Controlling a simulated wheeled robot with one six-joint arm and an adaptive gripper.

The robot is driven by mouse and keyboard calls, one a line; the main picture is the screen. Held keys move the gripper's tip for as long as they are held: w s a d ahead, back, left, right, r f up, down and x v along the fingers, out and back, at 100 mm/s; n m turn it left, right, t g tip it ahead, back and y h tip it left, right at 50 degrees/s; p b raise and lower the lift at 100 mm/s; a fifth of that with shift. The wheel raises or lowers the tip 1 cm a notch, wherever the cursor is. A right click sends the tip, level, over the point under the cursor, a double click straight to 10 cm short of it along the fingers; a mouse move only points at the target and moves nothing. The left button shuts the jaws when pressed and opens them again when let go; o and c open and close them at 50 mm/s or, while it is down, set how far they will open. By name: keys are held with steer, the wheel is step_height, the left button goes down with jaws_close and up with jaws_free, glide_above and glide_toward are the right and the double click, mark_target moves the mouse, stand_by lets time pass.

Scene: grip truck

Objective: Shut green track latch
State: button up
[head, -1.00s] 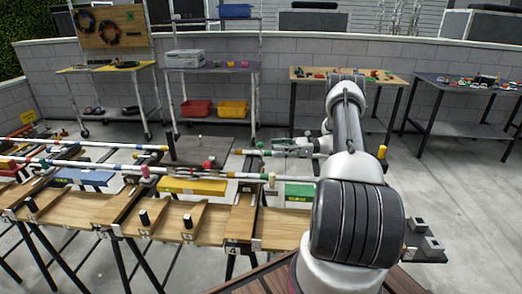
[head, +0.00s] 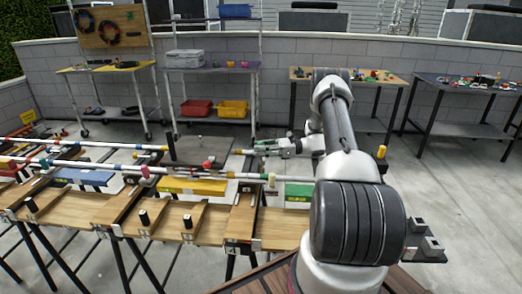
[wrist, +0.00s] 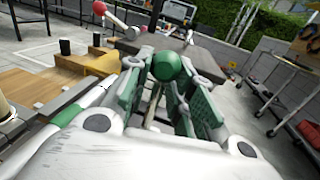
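The green track latch shows as a round green knob (wrist: 167,66) in the wrist view, straight ahead of my gripper (wrist: 168,88). My fingers, with green pads, are spread on either side, and the knob appears at or just beyond their tips. I cannot tell whether either finger touches it. In the head view my gripper (head: 262,148) reaches left at the right end of the far rail, and the knob there is too small to make out clearly. The rest of the latch below the knob is mostly hidden by my fingers.
A red knob (wrist: 99,8) on a white lever stands to the left in the wrist view. Striped rails (head: 100,165) run across wooden benches (head: 170,216). Shelves and tables line the wall, with open floor between.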

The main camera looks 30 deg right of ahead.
jaws_close()
steer(key=shift+a, duration=0.1)
steer(key=shift+w+a+g+h, duration=0.45)
steer(key=shift+a+g+h, duration=0.15)
steer(key=shift+h, duration=0.5)
steer(key=h, duration=0.1)
steer(key=w+a+f+g+h, duration=0.1)
steer(key=h, duration=0.1)
steer(key=shift+a+m, duration=0.3)
steer(key=shift+m, duration=0.1)
steer(key=g+h, duration=0.1)
steer(key=w+a+f+g+h, duration=0.1)
steer(key=h, duration=0.1)
steer(key=shift+a+f, duration=0.15)
steer(key=shift+f, duration=0.1)
steer(key=shift+w+a+f+m+g+h, duration=0.2)
steer(key=shift+f+g+h, duration=0.25)
steer(key=shift+h, duration=0.2)
steer(key=shift+w+a+f+m+g+h, duration=0.1)
steer(key=shift+a+f+m+g+h, duration=0.1)
steer(key=shift+f+g+h, duration=0.35)
steer(key=shift+r, duration=0.1)
